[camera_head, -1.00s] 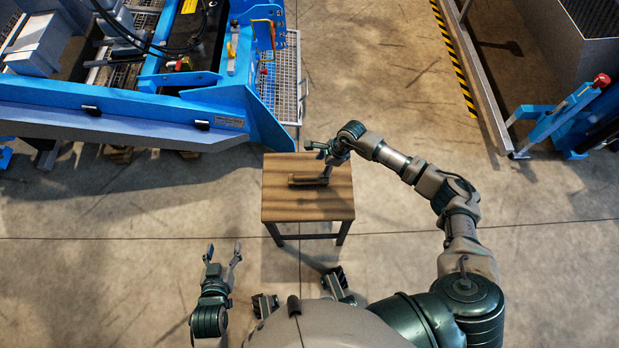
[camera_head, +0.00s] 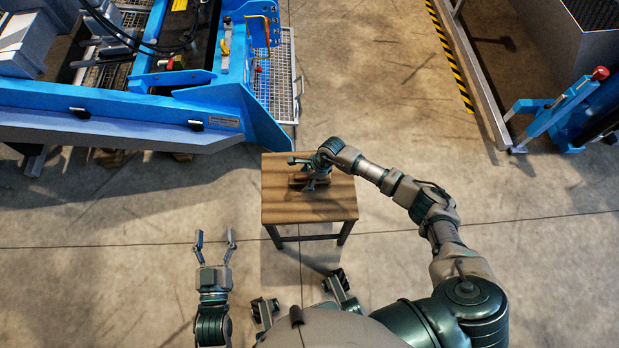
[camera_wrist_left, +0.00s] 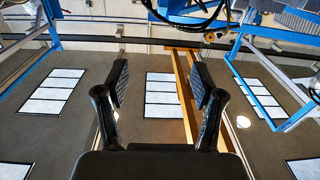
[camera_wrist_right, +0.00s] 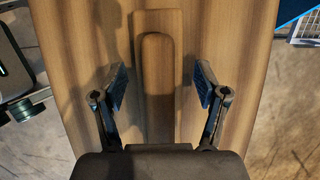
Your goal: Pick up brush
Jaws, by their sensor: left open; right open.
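The brush (camera_head: 296,183) lies on a small wooden table (camera_head: 310,210). In the head view my right gripper (camera_head: 308,168) is over it and partly hides it. In the right wrist view the brush (camera_wrist_right: 157,75) is a brown wooden piece with a rounded long handle, pointing away from the camera. My right gripper (camera_wrist_right: 161,80) is open, with one finger to each side of the brush and gaps between. Its near end is hidden by the gripper body. My left gripper (camera_head: 215,236) is open and empty, left of the table; it also shows in the left wrist view (camera_wrist_left: 160,75).
A large blue machine (camera_head: 230,110) stands behind and left of the table, its corner close to the table's back edge. Another blue and grey machine (camera_head: 560,115) is at the far right. The concrete floor (camera_head: 540,240) to the right is clear.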

